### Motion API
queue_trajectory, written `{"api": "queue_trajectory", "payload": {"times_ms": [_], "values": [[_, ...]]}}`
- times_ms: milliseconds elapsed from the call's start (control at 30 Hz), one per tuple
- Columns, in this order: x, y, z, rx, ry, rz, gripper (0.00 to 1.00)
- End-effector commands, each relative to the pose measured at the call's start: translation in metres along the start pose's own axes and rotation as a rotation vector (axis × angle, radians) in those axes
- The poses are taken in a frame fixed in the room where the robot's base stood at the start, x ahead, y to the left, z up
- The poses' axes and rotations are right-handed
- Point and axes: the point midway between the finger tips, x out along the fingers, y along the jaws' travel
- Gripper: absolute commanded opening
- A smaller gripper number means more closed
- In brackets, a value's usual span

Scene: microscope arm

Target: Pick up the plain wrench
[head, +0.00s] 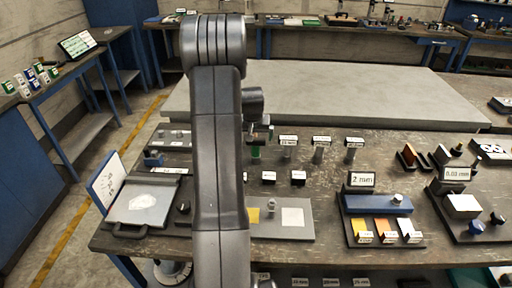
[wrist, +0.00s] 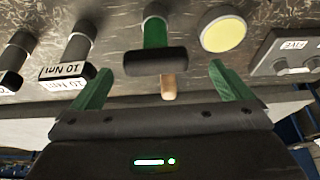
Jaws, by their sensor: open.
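A tool with a green shaft (wrist: 155,32), a black crosswise block (wrist: 155,60) and a tan tip (wrist: 168,86) shows no label in the wrist view; it appears to be the plain wrench. In the head view its green part (head: 256,152) stands on the table just right of my arm. My gripper (wrist: 150,68) is open, with one green finger on each side of the black block. I see gaps between fingers and block. In the head view my arm hides most of the gripper.
Similar grey-shafted tools with white labels stand in a row to the right (head: 321,142); in the wrist view they are on the left (wrist: 75,50), marked 10 Nm. A round yellow disc (wrist: 222,29) is close to the green tool. A 2 mm block stand (head: 375,235) is farther right.

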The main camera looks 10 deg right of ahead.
Motion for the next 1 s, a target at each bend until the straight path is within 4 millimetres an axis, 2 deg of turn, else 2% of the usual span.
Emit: {"api": "queue_trajectory", "payload": {"times_ms": [400,767,1000], "values": [[0.043,0.006,-0.001,0.000,-0.003,0.001,0.98],[0.051,0.005,-0.001,0.000,-0.001,0.000,0.98],[0.051,0.005,-0.001,0.000,-0.001,0.000,0.51]]}}
